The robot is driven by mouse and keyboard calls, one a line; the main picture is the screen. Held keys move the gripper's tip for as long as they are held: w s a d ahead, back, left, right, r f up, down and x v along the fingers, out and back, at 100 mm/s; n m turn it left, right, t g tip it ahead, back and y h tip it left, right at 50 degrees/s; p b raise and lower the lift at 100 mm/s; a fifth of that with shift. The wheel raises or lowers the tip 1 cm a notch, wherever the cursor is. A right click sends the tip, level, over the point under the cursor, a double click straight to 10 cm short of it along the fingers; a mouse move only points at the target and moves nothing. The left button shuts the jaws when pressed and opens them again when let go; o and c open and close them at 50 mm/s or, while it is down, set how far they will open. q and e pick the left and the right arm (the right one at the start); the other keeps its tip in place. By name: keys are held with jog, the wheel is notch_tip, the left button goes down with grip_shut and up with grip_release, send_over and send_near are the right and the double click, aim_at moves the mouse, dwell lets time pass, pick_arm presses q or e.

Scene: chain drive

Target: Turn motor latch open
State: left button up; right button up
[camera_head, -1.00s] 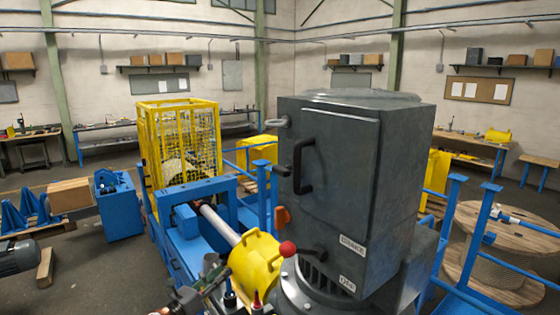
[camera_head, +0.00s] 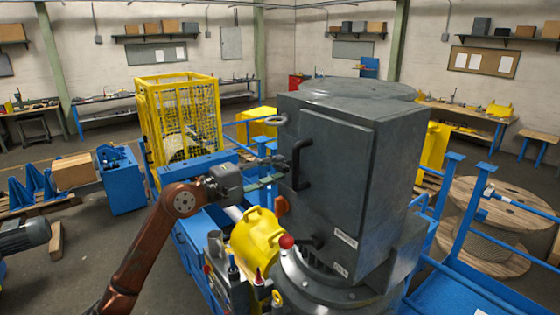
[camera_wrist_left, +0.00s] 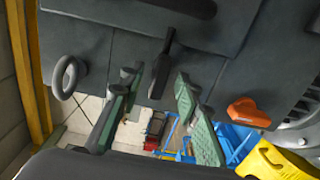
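The motor housing (camera_head: 345,150) is a large dark grey cabinet with a black door handle (camera_head: 300,164). A short black lever, apparently the motor latch (camera_wrist_left: 162,62), sticks out from the housing in the left wrist view. My left gripper (camera_head: 277,161) is at the housing's left edge, beside the door handle. In the left wrist view the gripper (camera_wrist_left: 156,84) is open, its green-padded fingers on either side of the lever with gaps. I cannot tell whether either finger touches it. The lever is not clear in the head view. My right gripper is not in view.
A grey ring (camera_wrist_left: 68,77) and an orange tab (camera_wrist_left: 248,113) are on the housing on either side of the gripper. A yellow cover (camera_head: 256,237) and a red knob (camera_head: 286,242) are below. A yellow cage (camera_head: 180,125) stands behind left.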

pick_arm(q)
jog(key=shift+p+x, duration=0.35)
jog(key=shift+x, duration=0.55)
jog(key=shift+w+d, duration=0.1)
jog(key=shift+w, duration=0.05)
grip_shut()
